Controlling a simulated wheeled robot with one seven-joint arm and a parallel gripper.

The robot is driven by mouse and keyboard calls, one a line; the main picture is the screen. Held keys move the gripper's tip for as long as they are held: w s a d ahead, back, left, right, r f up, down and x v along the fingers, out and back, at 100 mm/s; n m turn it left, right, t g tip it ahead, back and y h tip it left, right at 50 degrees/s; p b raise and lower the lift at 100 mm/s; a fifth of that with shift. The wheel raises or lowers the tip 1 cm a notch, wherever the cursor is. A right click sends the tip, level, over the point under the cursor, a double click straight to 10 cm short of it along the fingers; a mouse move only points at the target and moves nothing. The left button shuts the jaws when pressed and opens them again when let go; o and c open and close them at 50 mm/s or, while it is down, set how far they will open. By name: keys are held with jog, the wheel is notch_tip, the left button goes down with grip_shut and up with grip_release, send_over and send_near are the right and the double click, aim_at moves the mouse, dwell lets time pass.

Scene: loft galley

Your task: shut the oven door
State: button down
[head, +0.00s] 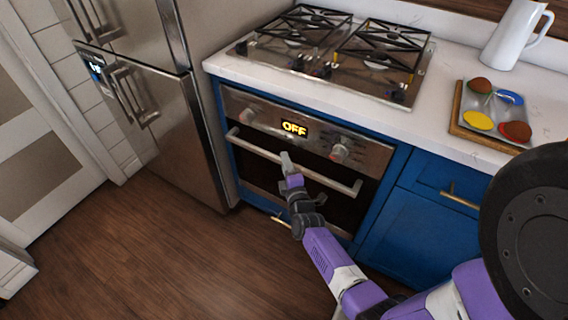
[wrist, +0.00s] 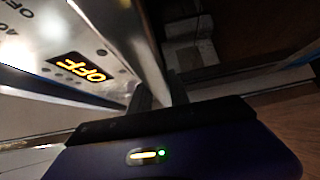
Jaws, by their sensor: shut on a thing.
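The oven (head: 262,112) is built into the blue cabinets under the hob, with a lit OFF display that also shows in the wrist view (wrist: 82,68). Its dark-fronted door (head: 340,205) looks upright and close to the oven front; I cannot tell whether a small gap remains. The pale bar handle (head: 330,181) runs across the door's top. My gripper (head: 287,162) is at the middle of this handle, shut on it. In the wrist view the fingers (wrist: 155,95) are dark and close to the bar; their contact is partly hidden.
A steel fridge (head: 165,110) stands left of the oven. A gas hob (head: 340,55) is above it. A tray (head: 470,135) with coloured items and a white jug (head: 515,35) are on the counter at right. The wooden floor (head: 170,250) in front is clear.

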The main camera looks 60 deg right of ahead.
jog(key=c, duration=1.2)
grip_release()
jog(key=shift+s+d, duration=0.1)
jog(key=shift+d, duration=0.2)
jog(key=shift+c, duration=0.2)
jog(key=shift+a, duration=0.1)
jog(key=shift+s+a, duration=0.15)
jog(key=shift+a, duration=0.05)
jog(key=v, duration=0.7)
jog(key=shift+s, duration=0.1)
